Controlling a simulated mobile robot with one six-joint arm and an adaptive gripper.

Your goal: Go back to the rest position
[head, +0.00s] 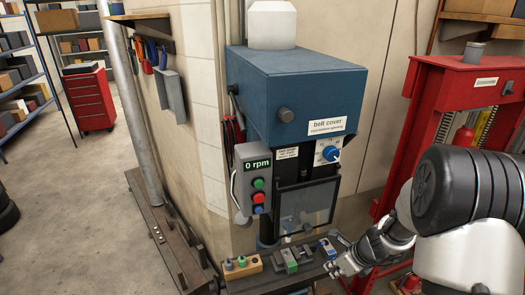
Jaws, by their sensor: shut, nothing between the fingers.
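My gripper (337,267) is at the lower right, at the end of my arm, just above the right end of the machine's bench. It is shut and holds nothing that I can see. A drill press with a blue belt cover (290,90) stands in the middle. Its control box (255,183) reads "0 rpm" and has green and red buttons. A clear guard (307,205) hangs below the head. My gripper is to the right of the guard and lower, apart from the control box.
A red press frame (440,90) stands close behind my arm. Open floor (75,190) lies at left, before a red tool cabinet (90,98).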

